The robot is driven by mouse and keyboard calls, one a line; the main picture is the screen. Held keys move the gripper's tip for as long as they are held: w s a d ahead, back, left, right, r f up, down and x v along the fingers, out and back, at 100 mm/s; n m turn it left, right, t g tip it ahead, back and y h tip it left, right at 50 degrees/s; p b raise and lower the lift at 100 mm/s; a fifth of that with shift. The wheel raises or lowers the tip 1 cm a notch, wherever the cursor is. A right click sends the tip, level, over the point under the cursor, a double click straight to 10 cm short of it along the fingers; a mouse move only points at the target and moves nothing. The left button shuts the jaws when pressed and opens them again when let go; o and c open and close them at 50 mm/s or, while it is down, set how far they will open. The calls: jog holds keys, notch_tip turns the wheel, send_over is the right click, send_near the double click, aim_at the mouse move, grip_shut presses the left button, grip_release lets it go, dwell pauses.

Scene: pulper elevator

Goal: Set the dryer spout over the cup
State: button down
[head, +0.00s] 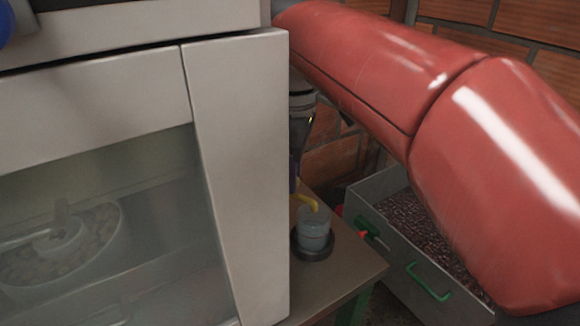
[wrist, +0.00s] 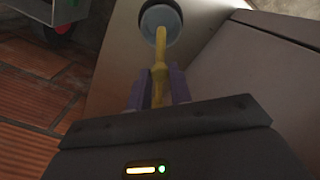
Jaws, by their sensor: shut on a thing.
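The dryer spout is a thin yellow tube (wrist: 161,50). In the wrist view it runs up from between the purple fingers of my gripper (wrist: 160,92), which is shut on it. Its far end overlaps the pale grey cup (wrist: 151,17). In the head view the curved yellow spout (head: 307,200) comes out from beside the white machine and its end shows at the rim of the grey cup (head: 314,228). The cup stands upright on a dark round base (head: 314,253) on a small table. My gripper is mostly hidden behind the machine's edge in the head view.
The white machine (head: 240,170) with a window fills the left and borders the table (head: 352,265) closely. A grey metal bin (head: 388,260) with green handles and dark beans stands to the right of the table. My red arm spans the upper right, before a brick wall.

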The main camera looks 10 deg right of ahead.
jog(key=c, duration=1.3)
grip_release()
jog(key=shift+o, duration=0.2)
notch_tip(320, 180, up, 8)
jog(key=shift+f+p, duration=0.1)
jog(key=shift+p, duration=0.6)
